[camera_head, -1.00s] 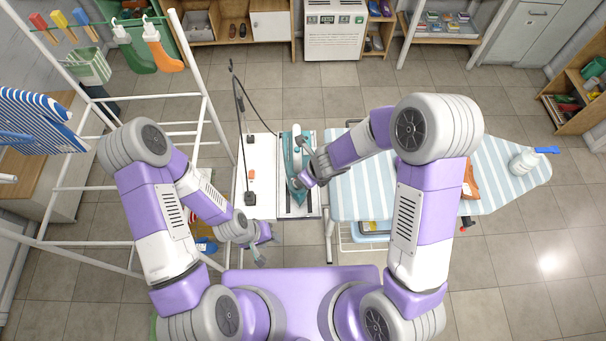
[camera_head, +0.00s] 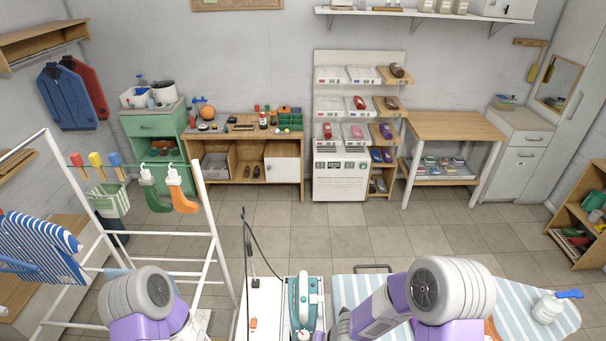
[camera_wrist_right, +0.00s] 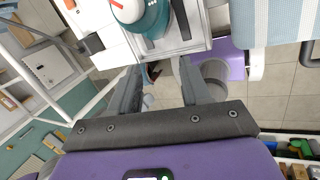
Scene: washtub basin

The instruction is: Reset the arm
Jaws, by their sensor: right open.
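My right arm reaches in over the striped ironing board in the head view, with its gripper low near the iron's stand. In the right wrist view my right gripper (camera_wrist_right: 158,85) is open, its two dark fingers apart with nothing held between them. The teal and white iron (camera_head: 303,297) rests on its stand left of the board. Part of the iron (camera_wrist_right: 140,12) also shows at the top of the right wrist view, beyond the fingers. My left arm shows only at its elbow at the lower left of the head view; its gripper is out of frame.
The ironing board (camera_head: 519,304) holds a white spray bottle (camera_head: 547,309) at its right end. A white drying rack (camera_head: 206,215) with hung cloths stands at the left. Shelves and cabinets line the back wall. The tiled floor (camera_head: 400,236) between is clear.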

